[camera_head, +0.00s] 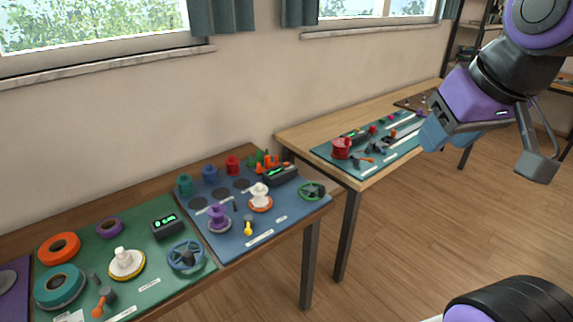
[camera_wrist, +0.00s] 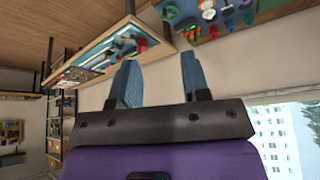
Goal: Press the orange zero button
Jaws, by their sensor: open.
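My gripper (camera_head: 442,136) is raised at the upper right in the head view, in front of the far bench and well away from the near boards. In the wrist view its two blue fingers (camera_wrist: 158,72) stand apart with nothing between them. A black counter box with green digits (camera_head: 167,227) sits on the green board. Another dark counter box (camera_head: 279,175) sits on the blue board, with small orange parts (camera_head: 266,167) by its left end. I cannot tell which orange part is the zero button.
The green board (camera_head: 150,292) holds orange, teal and purple rings, a white spool and a blue handwheel (camera_head: 186,257). The blue board (camera_head: 285,222) holds several spools and a green handwheel (camera_head: 312,191). The far bench (camera_head: 300,137) carries a teal board. Open floor lies at right.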

